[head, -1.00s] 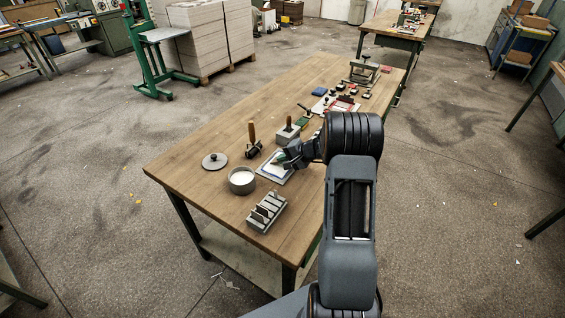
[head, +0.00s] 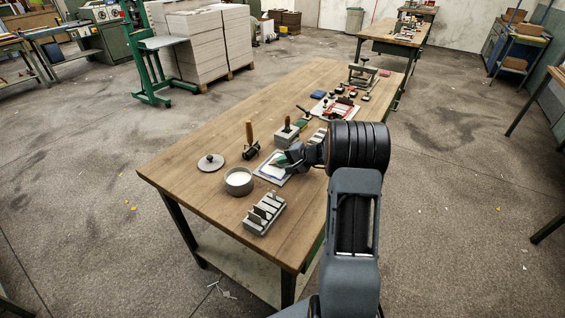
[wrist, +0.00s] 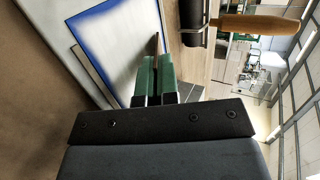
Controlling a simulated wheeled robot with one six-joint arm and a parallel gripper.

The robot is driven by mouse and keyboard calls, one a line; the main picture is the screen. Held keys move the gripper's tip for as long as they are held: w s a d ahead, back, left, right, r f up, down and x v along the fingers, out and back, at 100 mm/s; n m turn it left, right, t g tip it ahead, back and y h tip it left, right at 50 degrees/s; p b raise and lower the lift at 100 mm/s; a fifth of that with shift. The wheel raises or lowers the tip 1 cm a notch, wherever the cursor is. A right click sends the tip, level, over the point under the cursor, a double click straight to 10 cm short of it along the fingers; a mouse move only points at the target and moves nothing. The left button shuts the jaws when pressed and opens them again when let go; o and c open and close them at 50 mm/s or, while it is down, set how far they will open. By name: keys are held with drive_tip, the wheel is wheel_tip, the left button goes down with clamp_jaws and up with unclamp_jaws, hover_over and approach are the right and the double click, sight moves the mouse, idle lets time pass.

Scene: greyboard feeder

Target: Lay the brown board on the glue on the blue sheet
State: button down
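The blue sheet (wrist: 92,22) fills the upper left of the wrist view, a blue border around a pale, whitish area that looks like the glue. It also lies on the near part of the table in the head view (head: 268,177). My gripper (wrist: 157,66) has its green fingers close together at the sheet's right edge. A thin brown strip, seen nearly edge-on, stands out from between the fingertips; it looks like the brown board (wrist: 154,43). In the head view my gripper (head: 279,160) is over the sheet and the board cannot be made out.
A wooden-handled roller (head: 250,145) stands behind the sheet, beside a grey block with a handle (head: 287,136). A pot of white stuff (head: 239,183), its lid (head: 209,163) and a grey slotted rack (head: 264,214) are in front and left.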

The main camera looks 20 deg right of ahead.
drive_tip(key=c, duration=1.8)
unclamp_jaws()
drive_tip(key=o, duration=0.5)
drive_tip(key=shift+o, duration=0.2)
drive_tip(key=shift+o, duration=1)
drive_tip(key=shift+s+f, duration=0.15)
drive_tip(key=shift+c, duration=0.6)
drive_tip(key=shift+d, duration=0.1)
drive_tip(key=o, duration=0.4)
drive_tip(key=shift+v, duration=1)
drive_tip(key=shift+s+d+r, duration=0.4)
drive_tip(key=shift+s+r, duration=0.35)
drive_tip(key=shift+s, duration=0.1)
